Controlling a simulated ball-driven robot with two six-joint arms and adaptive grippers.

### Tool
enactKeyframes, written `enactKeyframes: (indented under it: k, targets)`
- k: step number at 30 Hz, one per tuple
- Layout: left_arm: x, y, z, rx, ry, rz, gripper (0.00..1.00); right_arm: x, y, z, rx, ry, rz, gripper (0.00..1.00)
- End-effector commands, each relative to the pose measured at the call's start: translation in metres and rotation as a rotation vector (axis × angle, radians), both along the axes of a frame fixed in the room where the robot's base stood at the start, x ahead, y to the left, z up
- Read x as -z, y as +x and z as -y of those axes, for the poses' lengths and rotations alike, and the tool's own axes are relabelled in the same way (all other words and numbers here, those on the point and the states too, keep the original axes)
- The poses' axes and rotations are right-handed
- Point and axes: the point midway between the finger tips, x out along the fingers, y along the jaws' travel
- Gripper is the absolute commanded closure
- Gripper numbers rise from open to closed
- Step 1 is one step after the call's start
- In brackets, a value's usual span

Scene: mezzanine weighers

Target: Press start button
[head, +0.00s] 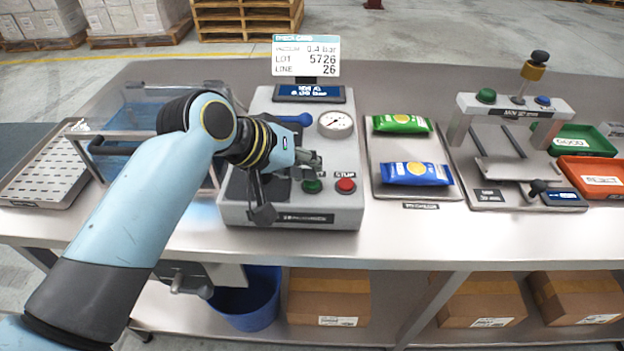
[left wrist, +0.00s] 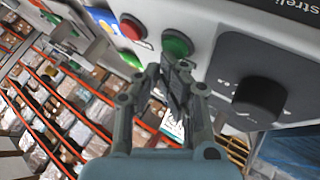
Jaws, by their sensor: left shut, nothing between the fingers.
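The green start button (head: 312,186) sits on the front of the grey machine (head: 340,211), left of the red stop button (head: 345,186). My left gripper (head: 314,161) is shut and empty, just above and behind the green button in the head view. In the left wrist view the closed fingertips (left wrist: 172,62) are right at the lower edge of the green button (left wrist: 177,43). I cannot tell whether they touch it. The red button (left wrist: 132,28) is beside it there. My right gripper is not in view.
A black knob (left wrist: 262,97) is near the fingers in the left wrist view. A pressure gauge (head: 335,124) and a display (head: 309,93) are on the machine. A tray (head: 390,152) with a green packet (head: 402,124) and a blue packet (head: 415,174) lies to the right.

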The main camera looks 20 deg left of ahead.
Motion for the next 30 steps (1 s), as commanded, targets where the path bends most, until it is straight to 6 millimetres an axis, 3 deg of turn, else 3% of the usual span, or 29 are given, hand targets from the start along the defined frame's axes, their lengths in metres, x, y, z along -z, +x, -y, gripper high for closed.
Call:
enactKeyframes:
  k: [22, 30]
  targets:
    - [0.007, -0.001, 0.000, 0.000, 0.000, -0.002, 1.00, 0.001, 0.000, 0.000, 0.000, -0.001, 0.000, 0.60]
    - [-0.002, -0.001, 0.000, 0.000, 0.000, -0.002, 1.00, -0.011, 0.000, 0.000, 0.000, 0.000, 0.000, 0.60]
